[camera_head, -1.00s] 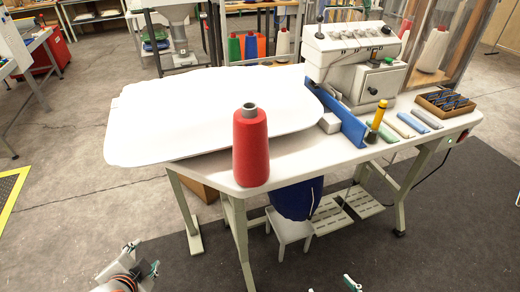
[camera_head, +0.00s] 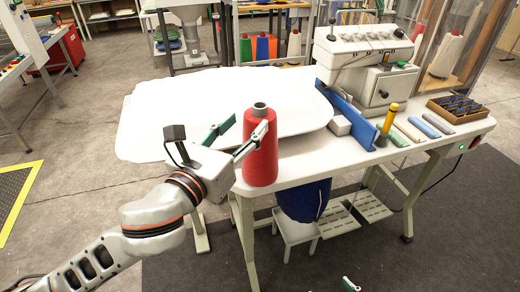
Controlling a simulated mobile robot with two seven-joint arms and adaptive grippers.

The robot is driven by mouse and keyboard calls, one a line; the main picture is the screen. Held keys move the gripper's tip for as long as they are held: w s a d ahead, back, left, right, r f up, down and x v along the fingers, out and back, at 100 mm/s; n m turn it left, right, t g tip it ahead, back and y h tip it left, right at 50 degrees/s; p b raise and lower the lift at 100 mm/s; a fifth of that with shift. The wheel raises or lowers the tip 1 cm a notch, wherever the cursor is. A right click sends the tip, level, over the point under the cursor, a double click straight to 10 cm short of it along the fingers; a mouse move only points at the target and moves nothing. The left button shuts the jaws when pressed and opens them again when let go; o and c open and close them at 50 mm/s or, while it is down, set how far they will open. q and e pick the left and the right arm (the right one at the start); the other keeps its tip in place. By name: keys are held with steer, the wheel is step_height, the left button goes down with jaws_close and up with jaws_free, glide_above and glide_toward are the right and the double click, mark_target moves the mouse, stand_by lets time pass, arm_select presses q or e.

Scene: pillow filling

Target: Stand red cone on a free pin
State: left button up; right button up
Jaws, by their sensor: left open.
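The red cone (camera_head: 261,158) stands upright on the front of the white sewing table (camera_head: 330,165), near its left-front corner. My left gripper (camera_head: 236,138) is open, just left of the cone's upper half. The other finger is further left, over the white pillow cover. Only a fingertip of my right gripper (camera_head: 350,285) shows at the bottom edge. I cannot make out a free pin.
A white pillow cover (camera_head: 160,110) covers the left tabletop. A blue guide (camera_head: 345,118), sewing machine (camera_head: 365,70), yellow cylinder (camera_head: 388,120) and several coloured bars are right of the cone. Several cones, including an orange one (camera_head: 279,47), stand behind; a pale cone (camera_head: 446,55) stands at right.

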mark_target(256, 112)
arm_select(q)
steer(key=shift+w+d+r+m, duration=0.15)
steer(key=shift+d+m, duration=0.15)
steer(key=shift+m, duration=0.1)
steer(key=shift+w+d, duration=0.2)
steer(key=shift+w, duration=0.15)
steer(key=x, duration=0.6)
steer(key=shift+w, duration=0.4)
steer(key=shift+c, duration=0.5)
jaws_close()
